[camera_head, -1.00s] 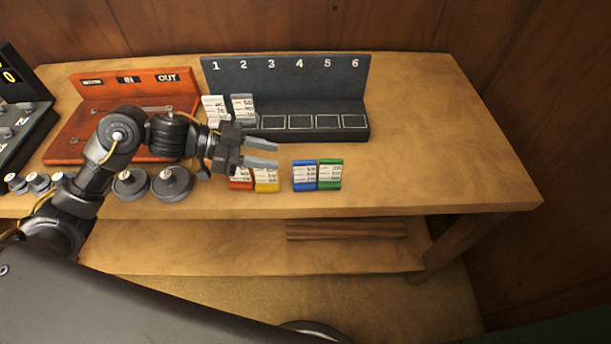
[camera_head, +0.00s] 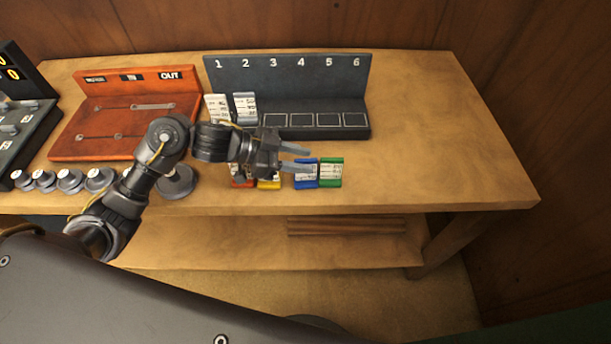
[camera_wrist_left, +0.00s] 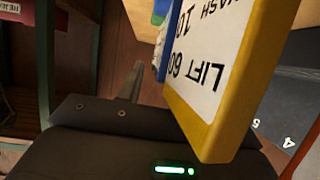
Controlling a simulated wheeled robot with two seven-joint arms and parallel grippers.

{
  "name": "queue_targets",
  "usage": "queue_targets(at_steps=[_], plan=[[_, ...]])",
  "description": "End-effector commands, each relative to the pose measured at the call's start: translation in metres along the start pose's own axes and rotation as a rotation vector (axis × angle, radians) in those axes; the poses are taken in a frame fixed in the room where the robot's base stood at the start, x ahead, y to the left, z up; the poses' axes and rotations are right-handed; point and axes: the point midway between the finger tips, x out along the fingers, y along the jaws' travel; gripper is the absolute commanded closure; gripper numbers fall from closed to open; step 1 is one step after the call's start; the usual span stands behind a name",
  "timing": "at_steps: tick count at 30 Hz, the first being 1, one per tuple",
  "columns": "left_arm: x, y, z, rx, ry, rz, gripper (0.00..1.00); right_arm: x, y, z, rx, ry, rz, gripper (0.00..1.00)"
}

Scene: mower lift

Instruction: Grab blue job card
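The blue job card (camera_head: 305,174) stands on the table near its front edge, just left of the green card (camera_head: 331,173). It has a white printed face. My left gripper (camera_head: 302,159) is open, with its fingers apart and pointing right. In the head view its fingertips overlap the top of the blue card; I cannot tell whether they touch it. In the left wrist view the yellow card (camera_wrist_left: 220,120) is close and large, and a strip of the blue card (camera_wrist_left: 169,42) shows behind it. My right gripper is not in view.
The yellow card (camera_head: 269,184) and red card (camera_head: 241,183) stand partly hidden under my left gripper. A dark rack (camera_head: 287,80) numbered 1 to 6 stands behind, with white cards in slots 1 and 2. An orange board (camera_head: 120,145) and several grey knobs are left. The table's right side is clear.

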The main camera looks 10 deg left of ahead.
Motion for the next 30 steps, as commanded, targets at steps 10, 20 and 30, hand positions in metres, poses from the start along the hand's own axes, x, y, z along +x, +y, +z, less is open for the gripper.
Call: queue_targets(at_steps=[10,20,30], plan=[[0.000,0.000,0.000,0.000,0.000,0.000,1.00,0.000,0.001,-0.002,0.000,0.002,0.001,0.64],[0.000,0.000,0.000,0.000,0.001,0.000,1.00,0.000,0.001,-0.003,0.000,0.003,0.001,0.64],[-0.008,-0.001,-0.019,0.006,0.002,-0.001,1.00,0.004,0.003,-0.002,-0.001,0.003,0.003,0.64]])
